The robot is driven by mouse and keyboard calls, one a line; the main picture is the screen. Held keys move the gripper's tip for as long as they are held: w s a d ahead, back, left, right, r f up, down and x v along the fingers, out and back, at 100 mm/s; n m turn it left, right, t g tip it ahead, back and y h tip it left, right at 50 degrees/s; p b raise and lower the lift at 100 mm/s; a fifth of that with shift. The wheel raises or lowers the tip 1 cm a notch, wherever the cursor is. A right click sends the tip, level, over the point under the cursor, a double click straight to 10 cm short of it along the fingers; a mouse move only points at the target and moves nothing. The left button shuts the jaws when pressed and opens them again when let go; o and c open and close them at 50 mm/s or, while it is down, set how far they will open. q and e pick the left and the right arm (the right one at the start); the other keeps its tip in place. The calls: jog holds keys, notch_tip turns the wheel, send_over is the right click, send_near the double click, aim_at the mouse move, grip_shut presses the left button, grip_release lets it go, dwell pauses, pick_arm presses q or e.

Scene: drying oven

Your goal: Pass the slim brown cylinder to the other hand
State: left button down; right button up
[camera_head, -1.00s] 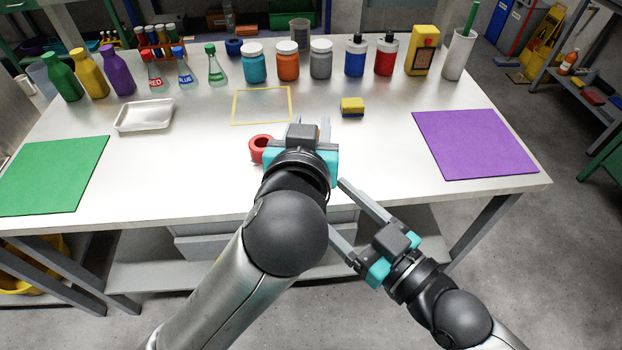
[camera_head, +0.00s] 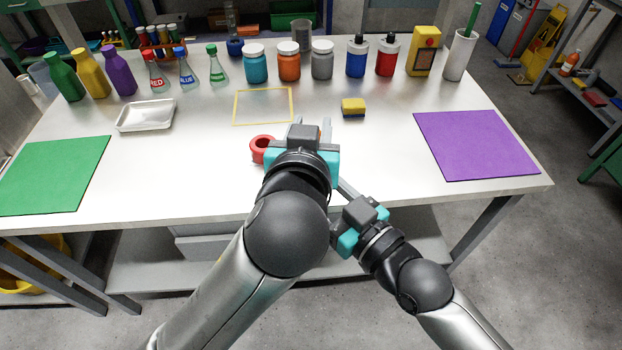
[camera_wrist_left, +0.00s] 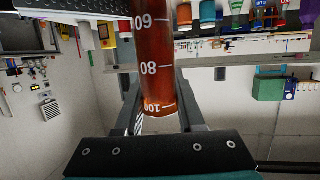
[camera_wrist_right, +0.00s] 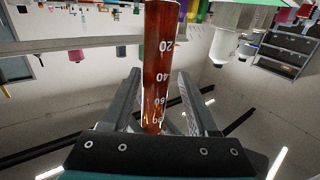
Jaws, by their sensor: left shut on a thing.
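The slim brown cylinder (camera_wrist_left: 154,52) is a translucent amber graduated tube with white numbers. In the left wrist view it lies between the fingers of my left gripper (camera_wrist_left: 157,88), which is shut on it. In the right wrist view the cylinder (camera_wrist_right: 158,65) stands between the fingers of my right gripper (camera_wrist_right: 162,92), with gaps on both sides, so that gripper is open around it. In the head view my left gripper (camera_head: 312,128) is over the front of the table and my right gripper (camera_head: 340,190) is close behind its wrist; the cylinder is hidden there by my arm.
A red ring (camera_head: 261,149) lies just left of my left gripper. A yellow frame outline (camera_head: 234,108), a sponge (camera_head: 353,108), a white tray (camera_head: 146,116), a green mat (camera_head: 52,175) and a purple mat (camera_head: 475,145) lie on the table (camera_head: 180,190). Bottles and jars line the back.

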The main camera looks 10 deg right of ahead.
jog(key=shift+s+a, duration=0.1)
grip_shut()
pick_arm(q)
jog(key=shift+c, duration=2.2)
grip_release()
jog(key=shift+r, duration=0.1)
